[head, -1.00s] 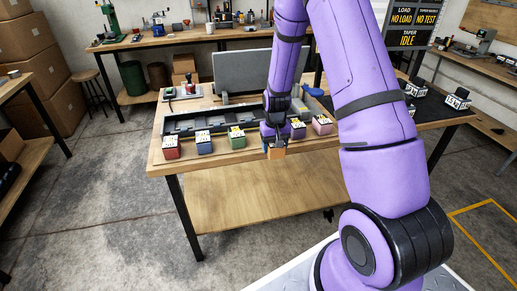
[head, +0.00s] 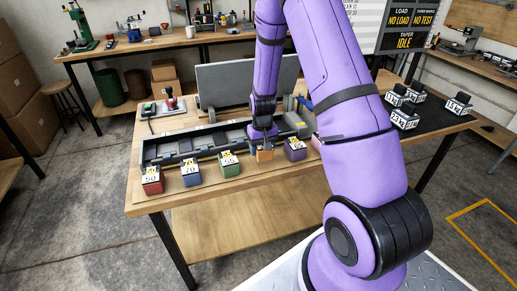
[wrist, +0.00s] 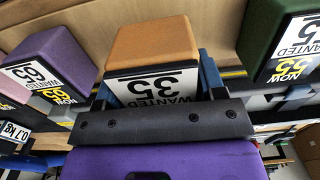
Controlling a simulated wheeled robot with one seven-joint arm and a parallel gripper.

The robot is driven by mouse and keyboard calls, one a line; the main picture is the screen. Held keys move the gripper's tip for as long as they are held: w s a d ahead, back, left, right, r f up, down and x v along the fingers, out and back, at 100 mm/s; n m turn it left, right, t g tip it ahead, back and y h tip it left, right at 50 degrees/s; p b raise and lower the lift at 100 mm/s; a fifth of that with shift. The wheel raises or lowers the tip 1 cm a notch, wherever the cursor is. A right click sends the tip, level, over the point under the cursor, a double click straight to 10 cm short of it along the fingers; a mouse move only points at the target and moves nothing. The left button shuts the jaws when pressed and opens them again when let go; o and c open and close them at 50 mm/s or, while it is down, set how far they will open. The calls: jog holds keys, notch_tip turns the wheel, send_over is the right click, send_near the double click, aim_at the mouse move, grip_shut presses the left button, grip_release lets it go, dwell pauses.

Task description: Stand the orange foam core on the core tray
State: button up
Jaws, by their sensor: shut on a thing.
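The orange foam core (head: 265,155) is held in my gripper (head: 263,144), upright, between the green core (head: 230,168) and the purple core (head: 295,152). In the wrist view the orange core (wrist: 152,42) sits between blue jaws, its label reading WANTED 35. Red (head: 152,184) and blue (head: 191,177) cores stand further left in the row at the table's front. A long dark grey tray-like fixture (head: 170,152) lies just behind the row; I cannot tell whether this is the core tray. Whether the orange core touches anything beneath is unclear.
A grey upright panel (head: 222,84) stands behind the fixture. A small device with a red knob (head: 170,98) is at the back left. Several white labelled blocks (head: 404,117) stand on a black mat at the right. A pink core (wrist: 12,88) lies beyond the purple one.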

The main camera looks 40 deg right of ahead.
jog(key=shift+f, duration=1.65)
jog(key=shift+f, duration=0.2)
jog(key=o, duration=0.9)
jog(key=shift+o, duration=0.2)
jog(key=shift+r, duration=0.1)
